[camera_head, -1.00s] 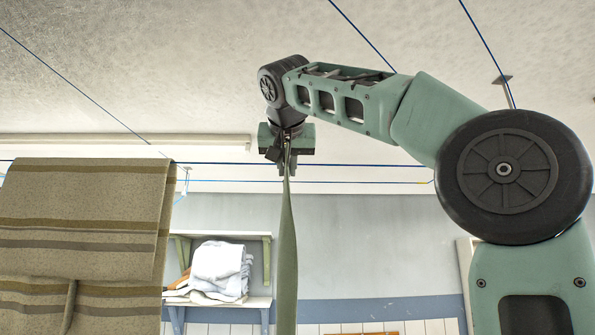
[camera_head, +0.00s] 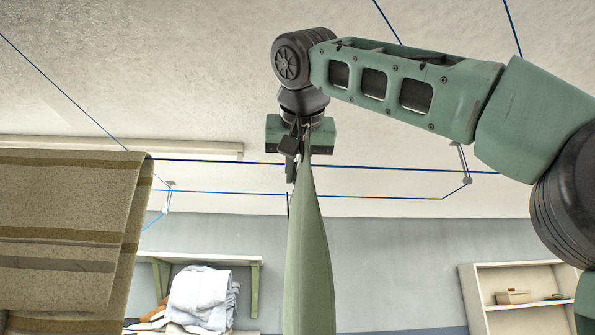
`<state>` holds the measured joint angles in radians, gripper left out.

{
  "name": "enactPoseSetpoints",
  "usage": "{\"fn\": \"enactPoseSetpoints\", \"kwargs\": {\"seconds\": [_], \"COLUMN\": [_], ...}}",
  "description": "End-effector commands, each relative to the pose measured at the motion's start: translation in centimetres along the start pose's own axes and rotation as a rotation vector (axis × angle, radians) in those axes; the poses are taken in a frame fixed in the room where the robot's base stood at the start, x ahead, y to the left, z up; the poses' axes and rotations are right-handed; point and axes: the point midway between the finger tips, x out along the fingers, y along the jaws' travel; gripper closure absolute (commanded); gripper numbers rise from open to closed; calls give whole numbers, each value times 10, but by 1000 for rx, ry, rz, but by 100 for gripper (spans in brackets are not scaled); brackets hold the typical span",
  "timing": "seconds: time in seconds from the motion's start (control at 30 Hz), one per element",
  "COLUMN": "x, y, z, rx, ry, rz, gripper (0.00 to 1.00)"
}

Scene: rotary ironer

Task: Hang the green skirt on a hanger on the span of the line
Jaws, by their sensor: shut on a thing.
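The green skirt (camera_head: 309,265) hangs down from my gripper (camera_head: 297,158), seen narrow and nearly edge-on. Its lower end is out of the picture. My gripper points down and is shut at the skirt's top. The hanger cannot be told apart clearly there; only small dark parts show at the jaws. A dark blue span of the line (camera_head: 410,169) runs across the picture at about the height of the gripper's fingers. Whether the gripper or hanger touches it, I cannot tell. A second blue span (camera_head: 370,197) shows lower in the picture.
A brown striped cloth (camera_head: 65,225) hangs over the line at the left, apart from the skirt. The span right of my gripper is bare. A wall shelf with folded white cloth (camera_head: 203,295) and an open cabinet (camera_head: 520,285) are behind.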

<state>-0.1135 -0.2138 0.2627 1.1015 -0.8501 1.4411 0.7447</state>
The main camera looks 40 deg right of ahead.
Motion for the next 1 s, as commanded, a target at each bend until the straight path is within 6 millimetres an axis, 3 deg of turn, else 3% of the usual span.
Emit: {"fn": "enactPoseSetpoints", "kwargs": {"seconds": [1.0], "x": [59], "y": [-1], "z": [-26], "rx": [1], "ry": [1], "rz": [0], "gripper": [100]}}
